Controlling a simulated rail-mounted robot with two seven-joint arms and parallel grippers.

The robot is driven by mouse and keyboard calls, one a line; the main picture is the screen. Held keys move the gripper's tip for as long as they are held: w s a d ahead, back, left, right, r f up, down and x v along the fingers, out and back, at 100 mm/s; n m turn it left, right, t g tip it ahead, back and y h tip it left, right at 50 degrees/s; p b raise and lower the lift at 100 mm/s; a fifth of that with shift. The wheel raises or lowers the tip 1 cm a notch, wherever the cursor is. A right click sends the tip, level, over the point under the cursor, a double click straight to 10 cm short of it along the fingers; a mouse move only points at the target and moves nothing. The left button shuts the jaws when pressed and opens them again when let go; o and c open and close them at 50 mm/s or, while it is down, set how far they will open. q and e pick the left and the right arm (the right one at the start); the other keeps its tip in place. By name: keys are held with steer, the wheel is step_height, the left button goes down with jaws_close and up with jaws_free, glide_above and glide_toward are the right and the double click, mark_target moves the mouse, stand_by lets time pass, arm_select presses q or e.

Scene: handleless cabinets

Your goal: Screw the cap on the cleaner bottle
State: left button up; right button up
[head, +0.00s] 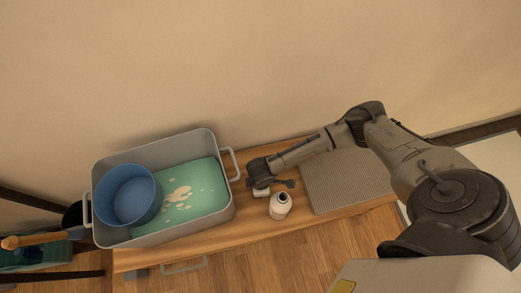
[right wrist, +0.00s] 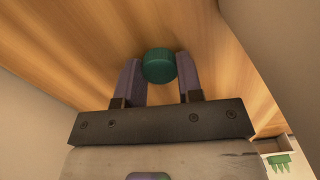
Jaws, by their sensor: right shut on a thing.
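My right gripper (head: 272,187) is just behind the bottle in the head view. In the right wrist view the ridged green cap (right wrist: 159,65) sits between the fingertips of my right gripper (right wrist: 158,72), which is shut on it. The cap is hidden by the gripper in the head view. I cannot tell the exact gap between cap and bottle. My left gripper is not in view.
A grey tub (head: 210,145) with handles, holding a blue bowl (head: 128,195) and green water with foam, stands left of the bottle. A grey ribbed mat (head: 345,180) lies to the right. The cabinet top's front edge (head: 230,248) runs close in front of the bottle.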

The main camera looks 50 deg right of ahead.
steer(key=shift+c, duration=0.3)
steer(key=shift+r, duration=0.1)
steer(key=shift+r+p, duration=0.3)
steer(key=shift+r, duration=0.05)
step_height(320, 180, up, 17)
steer(key=p, duration=0.9)
